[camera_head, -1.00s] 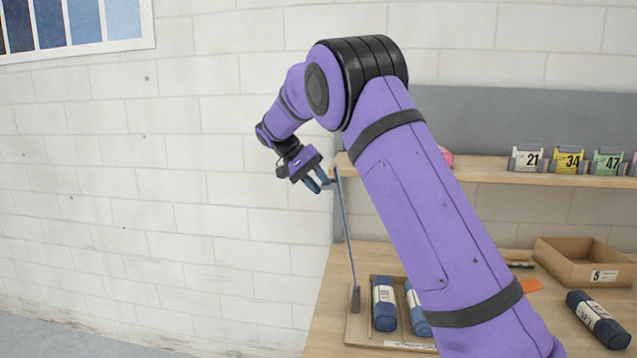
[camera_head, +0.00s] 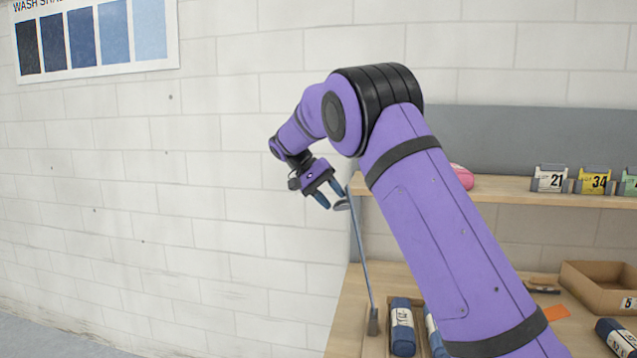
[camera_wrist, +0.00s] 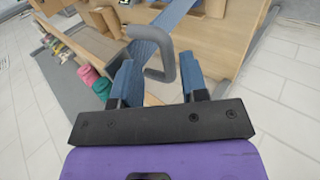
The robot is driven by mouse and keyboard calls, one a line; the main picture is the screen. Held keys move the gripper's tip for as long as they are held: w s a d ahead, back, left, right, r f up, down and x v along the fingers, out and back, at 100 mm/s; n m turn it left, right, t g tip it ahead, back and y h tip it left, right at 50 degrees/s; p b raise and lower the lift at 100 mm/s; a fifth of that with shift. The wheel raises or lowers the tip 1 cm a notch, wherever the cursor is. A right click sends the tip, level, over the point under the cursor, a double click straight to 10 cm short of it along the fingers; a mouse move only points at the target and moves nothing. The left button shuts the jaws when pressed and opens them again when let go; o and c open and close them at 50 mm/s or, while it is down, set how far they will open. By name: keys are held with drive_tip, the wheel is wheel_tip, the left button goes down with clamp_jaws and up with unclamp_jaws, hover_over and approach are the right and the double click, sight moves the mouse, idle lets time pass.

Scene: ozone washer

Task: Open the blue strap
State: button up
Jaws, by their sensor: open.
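The blue strap (camera_head: 361,254) is a thin, blue-grey band rising at a slant from a dark foot on the bench to my gripper. In the wrist view the strap (camera_wrist: 149,33) meets a bent grey hook or handle (camera_wrist: 169,64) in front of my gripper. My gripper (camera_head: 330,198) is open at the strap's upper end, left of the shelf edge. In the wrist view my gripper (camera_wrist: 157,80) has its two blue fingers apart, with part of the grey hook between them in the picture. I cannot tell whether they touch it.
The wooden shelf (camera_head: 487,188) holds a pink roll (camera_head: 463,176) and numbered cards (camera_head: 550,179). Below, the wooden bench (camera_head: 345,318) holds dark blue rolls (camera_head: 402,329) and a cardboard box (camera_head: 592,290). A white block wall (camera_head: 170,230) is behind. The space left of my gripper is clear.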

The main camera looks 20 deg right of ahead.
drive_tip(key=v, duration=0.8)
drive_tip(key=shift+w, duration=0.1)
drive_tip(key=s+d+r+n+t+y, duration=0.2)
drive_tip(key=s+d+r, duration=0.1)
drive_tip(key=s, duration=0.7)
drive_tip(key=s+d+r+n+t+y, duration=0.2)
drive_tip(key=s+r+y, duration=0.1)
drive_tip(key=s, duration=0.8)
drive_tip(key=s+a+f+n+t+y, duration=0.1)
drive_tip(key=s+f+t, duration=0.2)
drive_tip(key=s, duration=0.9)
drive_tip(key=s+a+f+n+t+y, duration=0.1)
drive_tip(key=s+a+f+t, duration=0.1)
drive_tip(key=s+f, duration=0.6)
drive_tip(key=s, duration=0.4)
drive_tip(key=shift+s+a+n+t, duration=0.2)
drive_tip(key=shift+s+n+t, duration=0.1)
drive_tip(key=shift+n+t, duration=0.1)
